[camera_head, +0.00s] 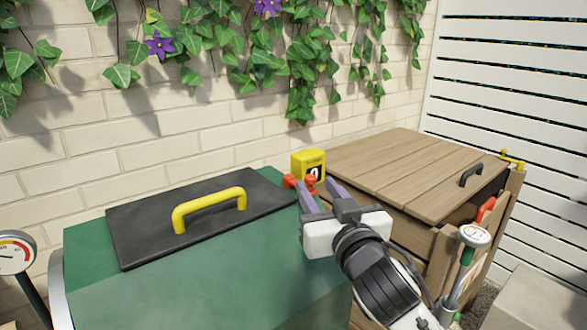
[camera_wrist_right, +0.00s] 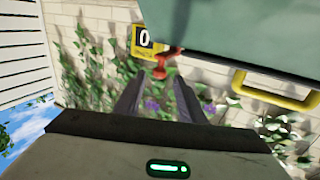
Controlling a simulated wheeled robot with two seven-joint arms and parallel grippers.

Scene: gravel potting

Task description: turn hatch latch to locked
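A black hatch lid (camera_head: 140,222) with a yellow handle (camera_head: 209,209) lies closed on top of a green bin (camera_head: 230,285). A red latch (camera_head: 291,181) sits at the bin's right edge; it also shows in the right wrist view (camera_wrist_right: 161,64). My right gripper (camera_head: 320,193) is open at the latch, with its two purple-grey fingers apart. In the right wrist view the latch appears just beyond and between the fingertips (camera_wrist_right: 158,82). Contact cannot be told. The fingers partly cover the latch in the head view, and its setting is unclear. My left gripper is out of view.
A yellow counter box (camera_head: 309,163) reading 0 stands right behind the latch. A wooden box (camera_head: 400,165) with a slatted lid is close on the right. A dial gauge (camera_head: 15,252) stands at the left. A brick wall (camera_head: 90,150) with ivy closes off the back.

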